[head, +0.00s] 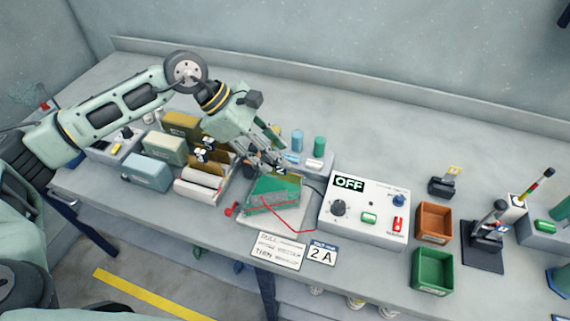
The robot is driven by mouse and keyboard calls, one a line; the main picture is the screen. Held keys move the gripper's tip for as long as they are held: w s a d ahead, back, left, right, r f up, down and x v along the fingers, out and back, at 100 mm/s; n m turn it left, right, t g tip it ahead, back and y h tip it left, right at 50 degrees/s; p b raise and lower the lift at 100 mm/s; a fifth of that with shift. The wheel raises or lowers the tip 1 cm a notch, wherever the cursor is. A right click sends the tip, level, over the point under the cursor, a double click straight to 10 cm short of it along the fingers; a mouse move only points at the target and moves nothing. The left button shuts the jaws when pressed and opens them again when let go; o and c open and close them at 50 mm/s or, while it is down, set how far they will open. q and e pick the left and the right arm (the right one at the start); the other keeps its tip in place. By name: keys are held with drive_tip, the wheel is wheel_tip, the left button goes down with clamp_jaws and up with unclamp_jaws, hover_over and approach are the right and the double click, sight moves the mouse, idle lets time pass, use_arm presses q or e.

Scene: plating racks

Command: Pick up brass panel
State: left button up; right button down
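Brass-brown panels (228,162) stand upright in a rack left of the middle of the bench, with pale panels in front of them. My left gripper (272,161) reaches down from the upper left, right of the rack and over the back of a green tank (272,197). A small brass-coloured piece (292,177) shows just below the fingers, at the tank's back edge. Whether the fingers touch or hold it is too small to tell. The gripper hides part of the rack's right side and the tank's back. My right gripper is out of view.
A control box (362,212) reading OFF stands right of the tank, with a red wire in front. Orange (434,222) and green (433,270) trays lie farther right. Olive (181,124), green and blue boxes stand left. The back of the bench is mostly clear.

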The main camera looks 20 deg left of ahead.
sight(282, 176)
use_arm(q)
drive_tip(key=shift+y, duration=0.5)
drive_tip(key=f+p, duration=0.1)
drive_tip(key=f, duration=0.1)
drive_tip(key=d+f+p, duration=0.1)
drive_tip(key=f, duration=0.1)
drive_tip(key=w+f+p, duration=0.1)
drive_tip(key=f, duration=0.1)
drive_tip(key=shift+d+p, duration=0.15)
drive_tip(key=shift+p, duration=0.15)
drive_tip(key=shift+d+f, duration=0.2)
drive_tip(key=shift+f, duration=0.25)
drive_tip(key=shift+c, duration=0.2)
drive_tip(key=shift+r, duration=0.1)
clamp_jaws()
